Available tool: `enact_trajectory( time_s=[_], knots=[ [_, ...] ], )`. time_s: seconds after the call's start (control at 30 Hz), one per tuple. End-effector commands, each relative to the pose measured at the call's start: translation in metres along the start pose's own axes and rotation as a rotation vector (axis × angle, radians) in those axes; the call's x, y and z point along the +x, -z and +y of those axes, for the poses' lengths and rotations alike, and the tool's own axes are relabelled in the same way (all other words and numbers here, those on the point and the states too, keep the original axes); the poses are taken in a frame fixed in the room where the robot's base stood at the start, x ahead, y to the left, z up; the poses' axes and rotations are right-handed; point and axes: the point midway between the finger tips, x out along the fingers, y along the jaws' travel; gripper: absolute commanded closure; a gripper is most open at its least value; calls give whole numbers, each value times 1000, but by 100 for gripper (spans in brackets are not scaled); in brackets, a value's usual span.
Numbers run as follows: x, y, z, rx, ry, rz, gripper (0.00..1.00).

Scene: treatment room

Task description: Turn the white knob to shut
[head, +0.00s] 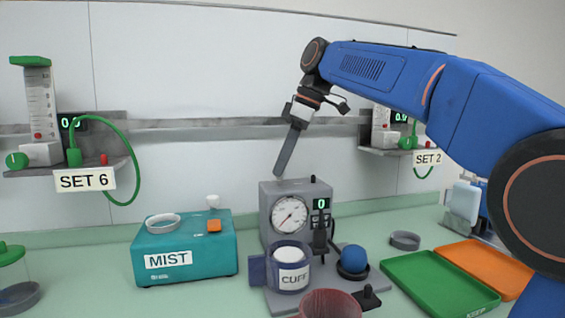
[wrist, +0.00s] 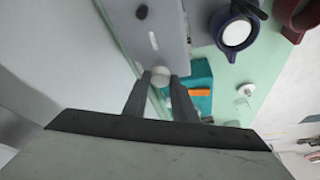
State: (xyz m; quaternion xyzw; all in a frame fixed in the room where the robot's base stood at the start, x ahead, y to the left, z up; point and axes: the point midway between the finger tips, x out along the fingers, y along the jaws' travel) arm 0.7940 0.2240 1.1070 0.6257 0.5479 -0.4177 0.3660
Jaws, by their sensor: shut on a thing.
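A grey gauge unit (head: 267,225) with a round dial and a small display reading 0 stands on the bench. In the wrist view, a pale white knob (wrist: 160,76) sits at the near end of its grey top (wrist: 155,35). My gripper (wrist: 160,84) is shut on this knob, one dark finger on each side. In the head view, my gripper (head: 279,172) reaches down to the unit's top left edge, and its finger hides the knob. Which way the knob is turned cannot be told.
A teal MIST box (head: 185,258) with another white knob (head: 212,201) stands left of the unit. A CUFF cup (head: 290,276), a blue ball (head: 354,258) and a dark red bowl (head: 330,304) crowd its front. Green (head: 440,285) and orange (head: 488,265) trays lie right.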

Motion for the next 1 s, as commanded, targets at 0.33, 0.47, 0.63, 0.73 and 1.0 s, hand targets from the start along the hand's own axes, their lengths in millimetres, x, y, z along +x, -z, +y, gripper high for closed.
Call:
enact_trajectory(
  time_s=[0.33,0.47,0.63,0.73,1.0],
  knots=[
    [0,0,1,-33,14,-1,98],
    [0,0,1,-33,14,-1,98],
    [1,0,1,-32,14,-2,66],
    [0,0,1,-32,14,-1,58],
    [-1,0,1,-32,13,-1,58]
  ],
)
